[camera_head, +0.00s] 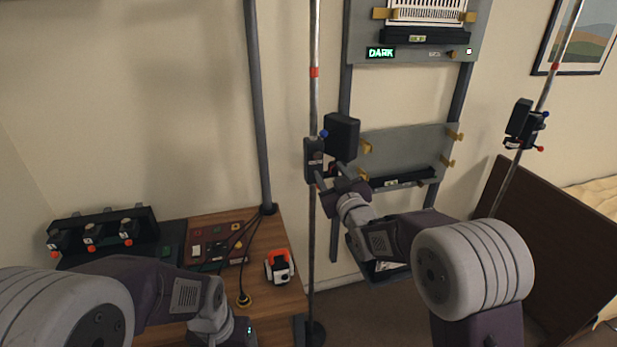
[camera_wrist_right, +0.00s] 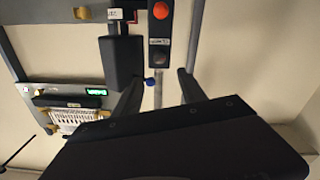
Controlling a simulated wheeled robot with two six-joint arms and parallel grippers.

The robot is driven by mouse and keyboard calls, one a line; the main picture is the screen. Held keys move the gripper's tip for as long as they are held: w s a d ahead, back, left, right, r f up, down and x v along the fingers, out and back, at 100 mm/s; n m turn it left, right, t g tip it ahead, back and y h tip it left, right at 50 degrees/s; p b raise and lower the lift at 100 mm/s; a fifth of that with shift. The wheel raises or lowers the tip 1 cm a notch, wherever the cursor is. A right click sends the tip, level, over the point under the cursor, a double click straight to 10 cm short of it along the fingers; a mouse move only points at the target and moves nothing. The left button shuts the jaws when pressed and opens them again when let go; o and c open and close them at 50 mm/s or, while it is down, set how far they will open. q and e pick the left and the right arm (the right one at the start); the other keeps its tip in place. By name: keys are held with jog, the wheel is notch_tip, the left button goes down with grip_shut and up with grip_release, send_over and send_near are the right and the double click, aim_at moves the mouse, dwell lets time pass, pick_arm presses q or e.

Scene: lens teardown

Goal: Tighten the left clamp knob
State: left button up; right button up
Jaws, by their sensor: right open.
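The left clamp (camera_head: 314,160) is a dark block on the left upright rod (camera_head: 314,100), with a blue knob (camera_head: 323,133) on it and a black box at its right. In the right wrist view, the clamp (camera_wrist_right: 160,45) carries a round orange knob (camera_wrist_right: 160,10), and the blue knob (camera_wrist_right: 149,81) lies near my fingertips. My right gripper (camera_head: 328,181) is just below the clamp. Its fingers (camera_wrist_right: 160,77) are apart with nothing held between them. My left gripper (camera_head: 238,332) is low at the bottom edge, and its fingers are not clear.
A right rod (camera_head: 515,165) carries a similar clamp (camera_head: 521,124). A grey panel (camera_head: 405,152) with brass hooks stands behind, under a display reading DARK (camera_head: 381,53). A wooden bench (camera_head: 262,235) at lower left holds a black rack (camera_head: 105,232), cables and an orange-white device (camera_head: 279,267).

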aim_at(318, 156)
jog(key=p+x, duration=0.1)
jog(key=x, duration=0.2)
jog(key=p+x, duration=0.1)
jog(key=x, duration=0.2)
jog(key=f+p+x, duration=0.1)
jog(key=x, duration=0.3)
jog(key=shift+d, duration=0.15)
pick_arm(q)
jog(key=shift+w+r, duration=0.2)
jog(key=shift+r, duration=0.45)
jog(key=shift+w+r, duration=0.15)
jog(key=shift+r, duration=0.45)
pick_arm(e)
jog(key=shift+s, duration=0.15)
pick_arm(q)
jog(key=shift+w, duration=0.1)
pick_arm(e)
grip_shut()
